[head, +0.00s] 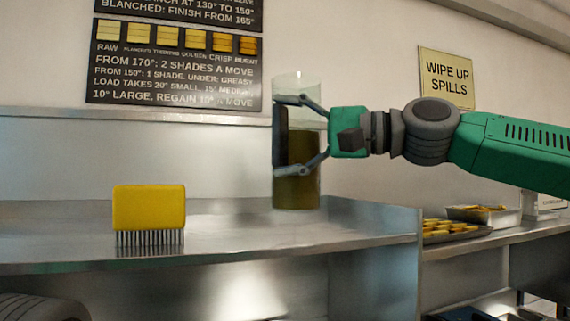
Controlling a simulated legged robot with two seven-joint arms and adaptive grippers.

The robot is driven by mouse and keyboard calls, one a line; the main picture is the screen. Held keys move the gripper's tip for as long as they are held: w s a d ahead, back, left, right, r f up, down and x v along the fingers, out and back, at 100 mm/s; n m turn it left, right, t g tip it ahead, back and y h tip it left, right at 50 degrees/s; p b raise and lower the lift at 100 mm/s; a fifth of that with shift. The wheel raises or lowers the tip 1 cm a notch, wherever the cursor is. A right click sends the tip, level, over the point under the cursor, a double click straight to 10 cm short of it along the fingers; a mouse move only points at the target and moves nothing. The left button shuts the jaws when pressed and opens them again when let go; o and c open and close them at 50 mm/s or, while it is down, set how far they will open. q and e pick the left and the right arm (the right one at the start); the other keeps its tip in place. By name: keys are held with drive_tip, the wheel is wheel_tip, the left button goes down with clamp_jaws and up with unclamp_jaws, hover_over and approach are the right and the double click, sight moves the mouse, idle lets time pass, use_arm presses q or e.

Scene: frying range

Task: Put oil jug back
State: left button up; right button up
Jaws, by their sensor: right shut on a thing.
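The oil jug (303,185) is a clear upright cylinder, filled to about half or more with dark olive-brown oil. My right gripper (290,136) comes in from the right and is shut around the jug's middle, with its fingers on the jug's sides. The jug is over the back part of the steel shelf (330,232). I cannot tell whether its base touches the shelf or hangs just above it. My left gripper is not in view.
A yellow brush (149,208) with dark bristles stands on the shelf at left. Trays of fries (447,236) sit on a lower counter at right. The wall behind carries a dark chart (175,80) and a "WIPE UP SPILLS" sign (447,78). The shelf between brush and jug is clear.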

drive_tip(key=shift+w+d+f, duration=0.1)
drive_tip(key=shift+f, duration=1.55)
drive_tip(key=o, duration=1.6)
drive_tip(key=shift+s+f, duration=0.15)
drive_tip(key=shift+s, duration=0.05)
drive_tip(key=shift+d, duration=0.4)
drive_tip(key=b, duration=0.2)
approach(283, 158)
drive_tip(key=v, duration=0.2)
drive_tip(key=shift+s+d, duration=0.1)
drive_tip(key=shift+d, duration=0.15)
